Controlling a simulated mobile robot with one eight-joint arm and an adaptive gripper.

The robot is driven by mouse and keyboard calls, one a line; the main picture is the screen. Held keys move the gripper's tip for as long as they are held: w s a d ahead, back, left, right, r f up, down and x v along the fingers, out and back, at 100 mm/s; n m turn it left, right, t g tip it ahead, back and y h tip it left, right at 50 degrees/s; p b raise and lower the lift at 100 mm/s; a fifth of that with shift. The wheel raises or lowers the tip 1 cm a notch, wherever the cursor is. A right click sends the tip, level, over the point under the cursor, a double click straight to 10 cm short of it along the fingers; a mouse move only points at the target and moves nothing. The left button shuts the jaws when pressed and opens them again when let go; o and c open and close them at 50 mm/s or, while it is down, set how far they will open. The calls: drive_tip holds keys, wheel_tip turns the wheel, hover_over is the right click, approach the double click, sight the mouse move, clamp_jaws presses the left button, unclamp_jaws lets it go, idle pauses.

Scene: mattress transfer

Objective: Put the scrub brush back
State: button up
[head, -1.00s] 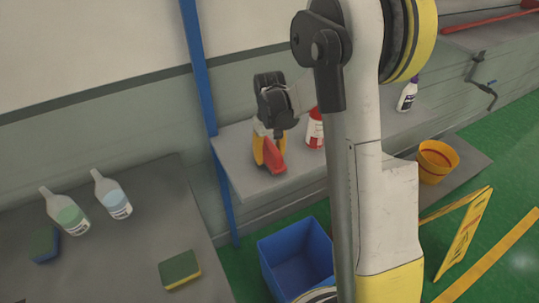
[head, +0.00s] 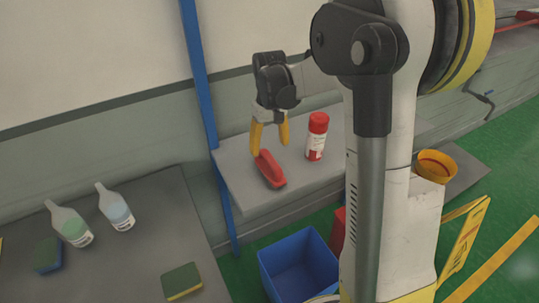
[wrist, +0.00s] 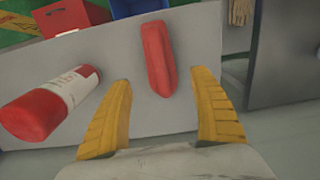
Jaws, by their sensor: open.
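The scrub brush, a red elongated block (head: 269,169), lies on the grey shelf (head: 240,188) in the head view. My gripper (head: 269,152) is above the shelf with its yellow fingers spread, just behind and over the brush. In the wrist view the brush (wrist: 158,58) lies beyond the gap between the open fingertips (wrist: 164,92), clear of both fingers. Nothing is held. The brush's underside is hidden.
A red and white spray can (head: 316,137) stands close to the right of my gripper. A blue bin (head: 297,265) is on the floor below. A grey table (head: 120,265) at left holds two bottles (head: 116,208) and sponges (head: 182,281).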

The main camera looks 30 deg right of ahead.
wheel_tip(320, 180, up, 2)
drive_tip(key=shift+r, duration=0.1)
drive_tip(key=s+a+r+t, duration=0.3)
drive_tip(key=s+a+r, duration=0.3)
drive_tip(key=s+r, duration=0.25)
drive_tip(key=s+a+t, duration=0.4)
drive_tip(key=s+a, duration=0.1)
drive_tip(key=s, duration=0.6)
drive_tip(key=shift+a+f, duration=0.15)
drive_tip(key=shift+f, duration=0.1)
wheel_tip(320, 180, down, 7)
drive_tip(key=b, duration=0.7)
drive_tip(key=shift+f, duration=0.2)
